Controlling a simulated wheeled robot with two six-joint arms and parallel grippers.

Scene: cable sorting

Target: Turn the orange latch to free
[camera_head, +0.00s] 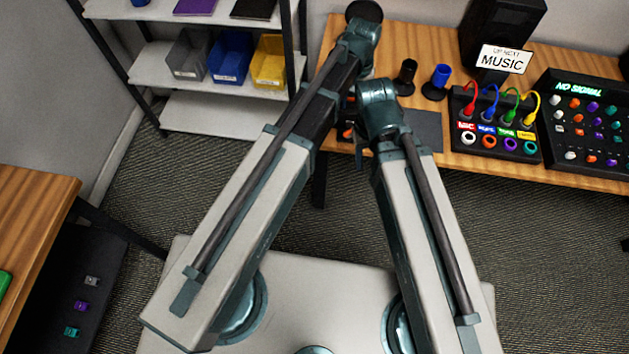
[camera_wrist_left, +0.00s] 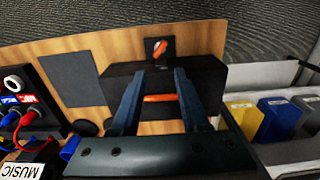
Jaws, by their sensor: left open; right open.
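In the left wrist view, an orange bar (camera_wrist_left: 160,98) shows between the fingers of my left gripper (camera_wrist_left: 159,73), against a dark box (camera_wrist_left: 207,78). The gripper is open; I cannot tell whether a finger touches the bar. Past the box, a tilted orange piece (camera_wrist_left: 158,47) sits on a small dark plate on the wooden table. I cannot tell which orange part is the latch. In the head view my arms hide most of this area; a bit of orange (camera_head: 347,132) shows beside them. My right gripper (camera_head: 362,153) is open, low beside its wrist and mostly hidden.
A grey mat (camera_head: 425,130) lies on the wooden table (camera_head: 480,168). A panel with coloured cables (camera_head: 495,140), a MUSIC sign (camera_head: 502,60), a control panel (camera_head: 588,125) and two small cups stand to the right. A shelf with grey, blue and yellow bins (camera_head: 229,58) is at left.

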